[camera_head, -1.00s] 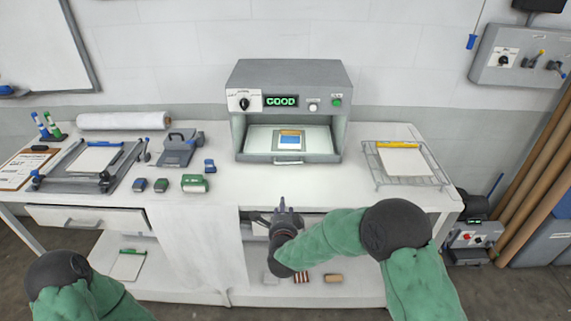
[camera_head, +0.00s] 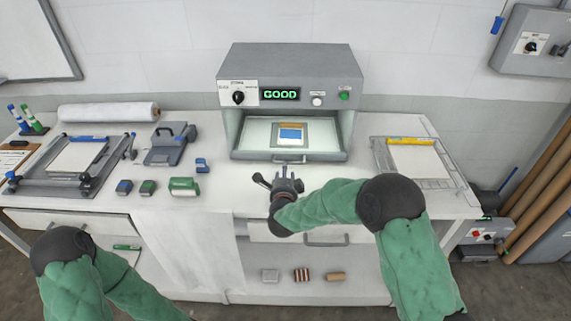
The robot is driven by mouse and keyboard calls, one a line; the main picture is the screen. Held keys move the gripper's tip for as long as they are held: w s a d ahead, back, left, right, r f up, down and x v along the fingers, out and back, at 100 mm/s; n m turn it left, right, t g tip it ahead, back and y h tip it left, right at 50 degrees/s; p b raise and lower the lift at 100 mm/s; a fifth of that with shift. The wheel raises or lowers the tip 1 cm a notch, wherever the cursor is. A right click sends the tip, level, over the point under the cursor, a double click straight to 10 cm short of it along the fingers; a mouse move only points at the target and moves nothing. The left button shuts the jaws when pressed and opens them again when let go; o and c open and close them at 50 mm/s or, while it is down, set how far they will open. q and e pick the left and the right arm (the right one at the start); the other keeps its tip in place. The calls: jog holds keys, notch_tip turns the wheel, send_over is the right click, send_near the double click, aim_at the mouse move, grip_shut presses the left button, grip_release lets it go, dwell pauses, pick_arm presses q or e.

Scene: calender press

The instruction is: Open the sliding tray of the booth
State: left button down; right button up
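The booth (camera_head: 292,62) is a grey box on the white bench, with a lit "GOOD" display, a black knob and buttons. Its sliding tray (camera_head: 257,136) is pale and sits inside the opening, pushed in. A small framed sample with a blue patch (camera_head: 291,134) lies on the tray. The tray's handle (camera_head: 290,161) is on its front edge. My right gripper (camera_head: 289,176) is just in front of the handle, pointing at it; whether they touch is unclear. Its finger opening is too small to judge. My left arm shows at lower left, its gripper out of frame.
A wire rack with a white sheet (camera_head: 416,158) stands right of the booth. A paper trimmer (camera_head: 72,160), a grey hand punch (camera_head: 170,145) and small blocks lie to the left. Bench drawers (camera_head: 322,234) are below the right forearm.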

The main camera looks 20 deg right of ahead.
jog(key=b+x, duration=0.1)
jog(key=x, duration=0.5)
jog(key=shift+w+d+f, duration=0.1)
jog(key=shift+w+d, duration=0.05)
jog(key=shift+w, duration=0.25)
grip_shut()
